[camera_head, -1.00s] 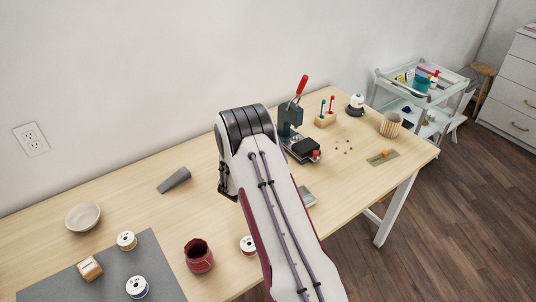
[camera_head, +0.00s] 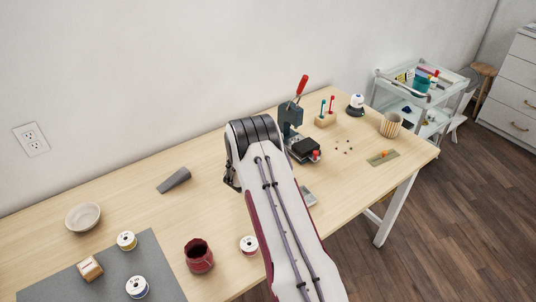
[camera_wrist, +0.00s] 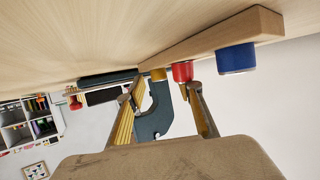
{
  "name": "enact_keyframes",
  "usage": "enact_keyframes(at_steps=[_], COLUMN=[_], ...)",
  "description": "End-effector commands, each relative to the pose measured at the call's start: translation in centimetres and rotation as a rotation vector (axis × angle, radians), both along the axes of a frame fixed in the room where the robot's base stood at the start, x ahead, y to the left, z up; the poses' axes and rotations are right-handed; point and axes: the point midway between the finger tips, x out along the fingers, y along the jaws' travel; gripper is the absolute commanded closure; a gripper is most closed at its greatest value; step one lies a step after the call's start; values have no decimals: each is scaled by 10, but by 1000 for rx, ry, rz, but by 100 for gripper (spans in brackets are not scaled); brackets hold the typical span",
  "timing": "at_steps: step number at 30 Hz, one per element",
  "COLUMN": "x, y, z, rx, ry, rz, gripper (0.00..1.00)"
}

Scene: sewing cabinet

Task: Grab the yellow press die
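The yellow press die (camera_wrist: 158,74) is a small yellow cylinder on a long wooden block (camera_wrist: 215,38) in the wrist view, where the table is at the top. A red die (camera_wrist: 182,71) sits right beside it, and a blue die (camera_wrist: 237,58) is further right. My gripper (camera_wrist: 163,88) is open. Its two fingers are apart, with the yellow die in line with the gap and the red die near the right fingertip. I cannot tell whether either finger touches a die.
The dark teal press (camera_head: 290,121), with its red lever, stands behind the arm; its frame (camera_wrist: 155,118) shows beyond my fingers. A wooden holder (camera_head: 326,119) with teal and red tools is further right. A grey wedge (camera_head: 174,180) and dark red pot (camera_head: 199,257) lie left.

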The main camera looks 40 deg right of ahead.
Motion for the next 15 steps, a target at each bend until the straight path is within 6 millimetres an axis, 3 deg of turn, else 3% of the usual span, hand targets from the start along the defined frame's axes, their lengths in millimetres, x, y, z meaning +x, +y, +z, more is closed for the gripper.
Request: enact_keyframes(at_steps=[12,15], x=[-2,-2], y=[1,1], z=[-4,-4], rx=[4,5], ry=[7,7], rz=[0,0], gripper=[64,90])
